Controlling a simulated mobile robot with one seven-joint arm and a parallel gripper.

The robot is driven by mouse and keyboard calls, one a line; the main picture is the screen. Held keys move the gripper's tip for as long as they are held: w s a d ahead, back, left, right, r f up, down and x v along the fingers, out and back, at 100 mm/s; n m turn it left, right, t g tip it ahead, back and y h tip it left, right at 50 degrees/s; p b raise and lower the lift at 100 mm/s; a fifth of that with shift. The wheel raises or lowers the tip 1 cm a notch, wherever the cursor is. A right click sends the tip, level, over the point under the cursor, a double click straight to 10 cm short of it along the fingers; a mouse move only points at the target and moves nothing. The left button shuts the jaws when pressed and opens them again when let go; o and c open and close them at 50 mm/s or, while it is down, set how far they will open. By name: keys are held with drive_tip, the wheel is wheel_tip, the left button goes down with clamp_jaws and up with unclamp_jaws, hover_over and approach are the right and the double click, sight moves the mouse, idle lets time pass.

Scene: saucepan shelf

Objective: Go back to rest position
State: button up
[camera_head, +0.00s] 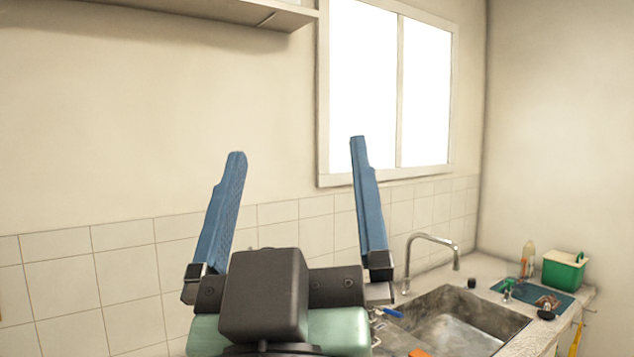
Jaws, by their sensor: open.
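My gripper (297,148) is in the middle of the head view, with its two blue fingers pointing up and spread wide apart. Nothing is between the fingers; the tiled wall and plain wall show through the gap. The gripper's dark body and pale green part fill the bottom centre and hide what lies behind them. No saucepan shows in this view.
A wall shelf (215,12) is at the top left, and a bright window (390,90) is behind. At the lower right are a sink (455,325), a curved tap (432,237), a green box (565,271), a bottle (527,258) and a dark mat (555,303).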

drive_tip(key=s+r, duration=0.1)
drive_tip(key=s+d+r+m+t, duration=0.1)
drive_tip(key=s+r+m, duration=0.1)
drive_tip(key=s, duration=0.1)
drive_tip(key=shift+d+r+t, duration=0.3)
drive_tip(key=shift+r, duration=0.1)
drive_tip(key=shift+f, duration=0.15)
idle(0.8)
